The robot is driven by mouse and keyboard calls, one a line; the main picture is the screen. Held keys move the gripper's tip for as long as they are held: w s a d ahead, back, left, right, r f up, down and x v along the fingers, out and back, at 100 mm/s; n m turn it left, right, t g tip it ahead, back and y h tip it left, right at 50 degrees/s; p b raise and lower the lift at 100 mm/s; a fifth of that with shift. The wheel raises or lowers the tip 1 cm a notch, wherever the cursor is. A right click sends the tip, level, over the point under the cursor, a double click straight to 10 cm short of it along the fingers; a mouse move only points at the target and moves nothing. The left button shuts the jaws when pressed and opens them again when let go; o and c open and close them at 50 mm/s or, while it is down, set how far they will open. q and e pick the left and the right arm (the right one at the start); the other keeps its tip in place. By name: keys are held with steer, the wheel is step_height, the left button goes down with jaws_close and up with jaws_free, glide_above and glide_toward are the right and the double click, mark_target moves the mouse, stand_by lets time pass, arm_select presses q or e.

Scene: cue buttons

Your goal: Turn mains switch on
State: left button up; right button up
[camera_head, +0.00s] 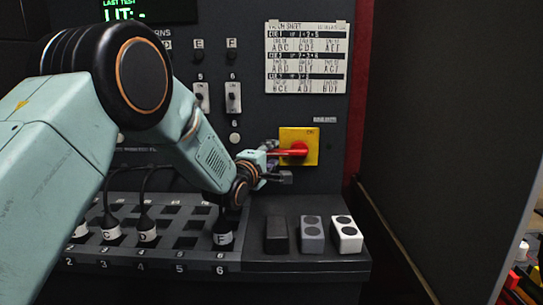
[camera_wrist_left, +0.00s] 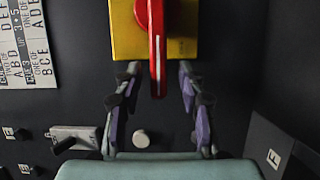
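The mains switch is a red handle (camera_head: 293,152) on a yellow plate (camera_head: 312,141) on the dark panel. In the head view the handle lies level and points left. In the left wrist view the red handle (camera_wrist_left: 157,40) hangs down from the yellow plate (camera_wrist_left: 126,35), its end between my fingers. My left gripper (camera_head: 276,161) is at the handle's free end. In the left wrist view its two fingers (camera_wrist_left: 159,75) are spread on either side of the handle, with gaps visible. I cannot tell the exact depth. My right gripper is not in view.
A printed sheet (camera_head: 307,58) is above the switch. Black, grey and white button blocks (camera_head: 346,234) stand on the ledge below. Plugs C, D and F (camera_head: 222,240) sit in the ledge at left. A dark side wall (camera_head: 450,130) stands at right.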

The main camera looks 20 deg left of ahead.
arm_select(q)
steer(key=shift+s+a+r, duration=0.1)
steer(key=shift+d, duration=0.2)
steer(key=shift+c, duration=1.1)
steer(key=shift+a, duration=0.1)
jaws_close()
